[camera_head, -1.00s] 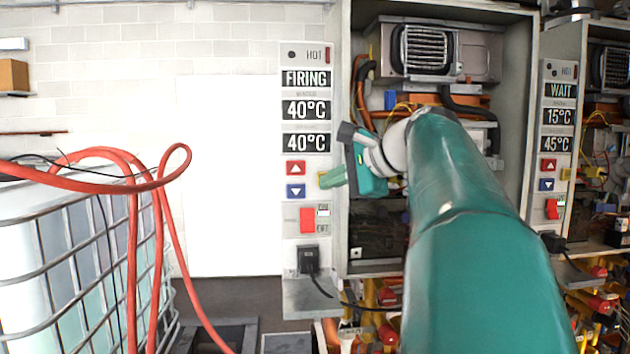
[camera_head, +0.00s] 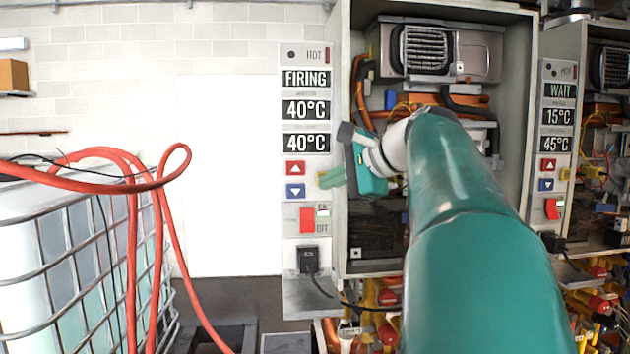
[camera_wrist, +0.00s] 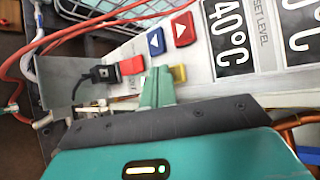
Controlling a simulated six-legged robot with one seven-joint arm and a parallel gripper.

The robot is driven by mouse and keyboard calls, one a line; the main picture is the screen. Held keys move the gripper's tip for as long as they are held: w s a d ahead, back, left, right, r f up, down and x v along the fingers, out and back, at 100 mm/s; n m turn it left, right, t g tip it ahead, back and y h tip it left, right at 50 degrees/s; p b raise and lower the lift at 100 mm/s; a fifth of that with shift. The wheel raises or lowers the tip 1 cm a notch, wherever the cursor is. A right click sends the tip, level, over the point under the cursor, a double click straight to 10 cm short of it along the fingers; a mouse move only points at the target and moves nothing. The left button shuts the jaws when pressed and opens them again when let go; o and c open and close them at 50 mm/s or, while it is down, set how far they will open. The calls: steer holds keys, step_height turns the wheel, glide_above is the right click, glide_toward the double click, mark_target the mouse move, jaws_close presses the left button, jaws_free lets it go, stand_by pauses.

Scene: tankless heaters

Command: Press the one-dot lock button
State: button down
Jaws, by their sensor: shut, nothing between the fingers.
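No button with a one-dot mark can be made out in either view. A small yellow part (camera_wrist: 178,73) shows at the edge of the heater panel in the wrist view, right beside my fingertips; any marking on it is too small to read. My gripper (camera_head: 322,181) is shut and empty at the right edge of the left control panel (camera_head: 291,255), level with the blue down button. The wrist view also shows its green fingers (camera_wrist: 162,72) together, close to the yellow part. I cannot tell whether they touch it.
The panel carries a red up button (camera_head: 296,168), a blue down button (camera_head: 296,190) and a red rocker switch (camera_head: 307,219). A black plug (camera_head: 308,260) sits below. The open heater cabinet (camera_head: 345,30) is behind my arm. Red hoses (camera_head: 133,240) hang at left.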

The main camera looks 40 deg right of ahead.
steer(key=shift+w, duration=0.1)
steer(key=shift+w+d, duration=0.25)
steer(key=shift+w, duration=0.05)
steer(key=shift+w+d, duration=0.15)
steer(key=shift+w, duration=0.05)
stand_by(0.8)
steer(key=shift+s, duration=0.1)
steer(key=shift+s+a, duration=0.45)
steer(key=shift+s, duration=0.1)
steer(key=shift+s+a, duration=0.55)
steer(key=shift+s, duration=0.25)
steer(key=shift+s+a, duration=0.6)
steer(key=shift+s, duration=0.2)
steer(key=shift+s+a, duration=0.55)
steer(key=shift+s, duration=0.25)
